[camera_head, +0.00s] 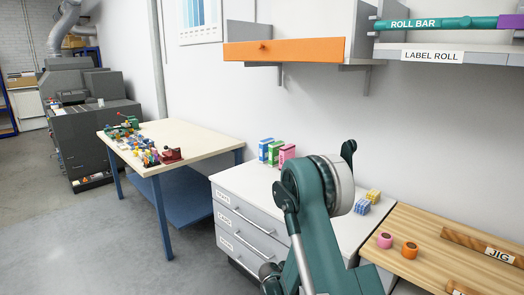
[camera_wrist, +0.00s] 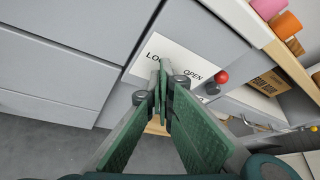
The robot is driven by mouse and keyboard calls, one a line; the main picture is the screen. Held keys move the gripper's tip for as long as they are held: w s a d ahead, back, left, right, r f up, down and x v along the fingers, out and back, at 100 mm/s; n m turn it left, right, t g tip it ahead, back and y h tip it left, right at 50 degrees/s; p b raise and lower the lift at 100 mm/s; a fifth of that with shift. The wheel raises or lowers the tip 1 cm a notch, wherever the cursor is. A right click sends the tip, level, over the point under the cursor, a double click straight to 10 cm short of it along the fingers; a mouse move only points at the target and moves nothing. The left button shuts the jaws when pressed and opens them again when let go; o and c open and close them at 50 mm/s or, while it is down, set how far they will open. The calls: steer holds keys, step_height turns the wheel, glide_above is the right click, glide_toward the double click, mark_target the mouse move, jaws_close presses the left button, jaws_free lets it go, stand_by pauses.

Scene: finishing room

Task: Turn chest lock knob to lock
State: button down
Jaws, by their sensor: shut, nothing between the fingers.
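The lock's white label plate (camera_wrist: 178,56) is on a grey front panel in the wrist view. It reads "OPEN" on the right and "LO" on the left, where my fingers cover the rest. A red round knob (camera_wrist: 221,76) sits just right of the word "OPEN", with a small grey part beside it. My gripper (camera_wrist: 161,74) is shut and empty, its fingertips in front of the label, left of the knob in the picture. I cannot tell whether the fingertips touch the plate. In the head view my arm hides the gripper and the lock.
The drawer chest (camera_head: 228,182) has several labelled drawers and boxes on top. A wooden bench (camera_head: 424,222) with pink and orange rolls adjoins it on the right. An orange shelf front (camera_head: 285,50) hangs above. A blue-legged table (camera_head: 190,137) stands left, with clear floor in front.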

steer(key=shift+w+a+r, duration=0.2)
steer(key=shift+r, duration=0.05)
stand_by(0.4)
steer(key=shift+s+a, duration=2.1)
steer(key=shift+s+d+r, duration=0.15)
steer(key=shift+s+r, duration=0.15)
steer(key=shift+s, duration=0.2)
steer(key=shift+s+d+r, duration=0.15)
steer(key=shift+s+r, duration=0.1)
steer(key=shift+s, duration=0.25)
steer(key=shift+w+d, duration=0.1)
steer(key=w+d, duration=0.4)
steer(key=shift+w+d, duration=0.35)
steer(key=shift+w, duration=0.05)
